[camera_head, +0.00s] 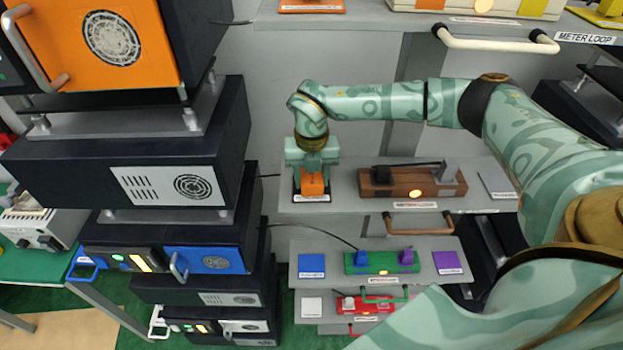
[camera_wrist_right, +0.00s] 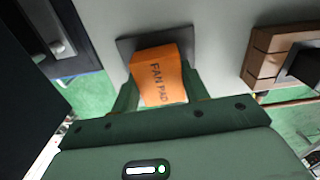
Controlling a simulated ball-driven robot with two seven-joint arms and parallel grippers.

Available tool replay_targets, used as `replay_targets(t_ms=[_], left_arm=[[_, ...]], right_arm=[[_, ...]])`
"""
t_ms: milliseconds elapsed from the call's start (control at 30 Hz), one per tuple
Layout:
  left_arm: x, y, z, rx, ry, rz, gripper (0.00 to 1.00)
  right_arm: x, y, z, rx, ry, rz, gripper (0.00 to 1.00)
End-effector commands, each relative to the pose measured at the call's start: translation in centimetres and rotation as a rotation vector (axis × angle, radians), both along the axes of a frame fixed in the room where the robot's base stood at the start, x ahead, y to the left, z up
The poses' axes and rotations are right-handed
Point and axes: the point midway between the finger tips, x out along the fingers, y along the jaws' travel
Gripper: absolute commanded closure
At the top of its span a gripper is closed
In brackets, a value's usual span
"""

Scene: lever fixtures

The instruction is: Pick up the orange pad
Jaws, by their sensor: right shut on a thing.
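The orange pad (camera_head: 312,184) is at the left end of the upper grey shelf in the head view. In the right wrist view the orange pad (camera_wrist_right: 158,76) carries the words "FAN PAD" and sits between the fingers. My right gripper (camera_head: 312,170) points down at it and is shut on it. A dark grey square plate (camera_wrist_right: 126,45) shows behind the pad. I cannot tell whether the pad touches that plate. My left gripper is not in view.
A brown lever fixture (camera_head: 412,182) stands right of the pad on the same shelf (camera_head: 345,206). A stack of black boxes (camera_head: 130,140) rises close on the left. Lower shelves hold a blue pad (camera_head: 312,265), a green lever fixture (camera_head: 382,262) and a purple pad (camera_head: 447,262).

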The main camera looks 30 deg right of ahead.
Motion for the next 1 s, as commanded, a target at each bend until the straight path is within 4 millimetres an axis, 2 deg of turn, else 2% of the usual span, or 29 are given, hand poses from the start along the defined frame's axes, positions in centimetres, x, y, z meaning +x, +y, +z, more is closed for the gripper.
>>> replay_targets(t_ms=[267,600,867,1000], left_arm=[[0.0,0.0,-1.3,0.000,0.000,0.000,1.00],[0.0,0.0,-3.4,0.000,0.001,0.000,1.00],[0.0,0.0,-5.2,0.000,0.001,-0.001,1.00],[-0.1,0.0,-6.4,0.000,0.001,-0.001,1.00]], right_arm=[[-0.2,-0.3,0.9,0.000,-0.004,-0.001,0.77],[-0.1,-0.3,6.8,0.000,-0.006,0.000,0.77],[-4.4,-4.0,6.7,0.000,-0.001,-0.003,0.77],[-7.5,-6.8,6.6,0.000,-0.001,-0.006,0.77]])
